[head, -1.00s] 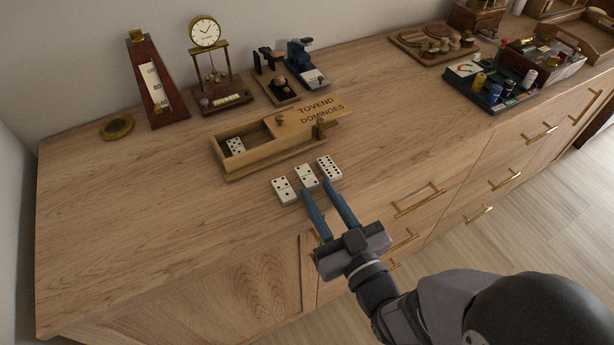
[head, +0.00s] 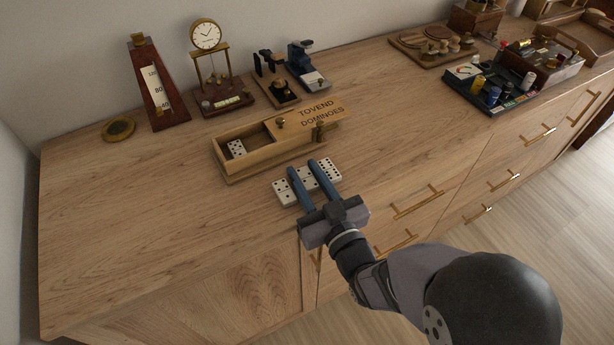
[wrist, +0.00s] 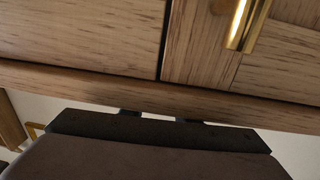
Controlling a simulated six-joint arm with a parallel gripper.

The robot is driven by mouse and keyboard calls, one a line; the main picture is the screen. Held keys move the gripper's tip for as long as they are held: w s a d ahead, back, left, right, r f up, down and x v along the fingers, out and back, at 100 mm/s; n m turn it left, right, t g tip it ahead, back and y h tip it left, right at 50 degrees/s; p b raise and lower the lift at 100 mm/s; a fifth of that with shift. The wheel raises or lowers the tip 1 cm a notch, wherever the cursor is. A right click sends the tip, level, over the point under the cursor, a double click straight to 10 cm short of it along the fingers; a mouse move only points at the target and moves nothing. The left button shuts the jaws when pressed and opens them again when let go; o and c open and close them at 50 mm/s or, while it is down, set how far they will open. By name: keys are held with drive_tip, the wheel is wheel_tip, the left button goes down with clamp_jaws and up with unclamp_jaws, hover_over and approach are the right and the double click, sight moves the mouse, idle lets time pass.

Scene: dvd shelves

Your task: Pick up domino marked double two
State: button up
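Three white dominoes lie in a row on the wooden cabinet top: a left one (head: 281,192), a middle one (head: 308,180) and a right one (head: 332,169). The right one bears many pips; the left and middle ones bear fewer, too small to read surely, so I cannot tell which is the double two. My gripper (head: 304,167) is open. Its blue fingers straddle the middle domino, one on each side, partly covering the gaps to its neighbours. I cannot tell whether they touch it. No domino shows in the wrist view.
An open wooden domino box (head: 232,173) with another domino (head: 237,148) inside stands just behind the row. A metronome (head: 155,90) and a clock (head: 208,62) stand behind it. A brass drawer handle (wrist: 246,22) shows in the wrist view.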

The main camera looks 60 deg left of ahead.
drive_tip(key=c, duration=0.7)
drive_tip(key=shift+o, duration=0.2)
drive_tip(key=shift+r, duration=0.1)
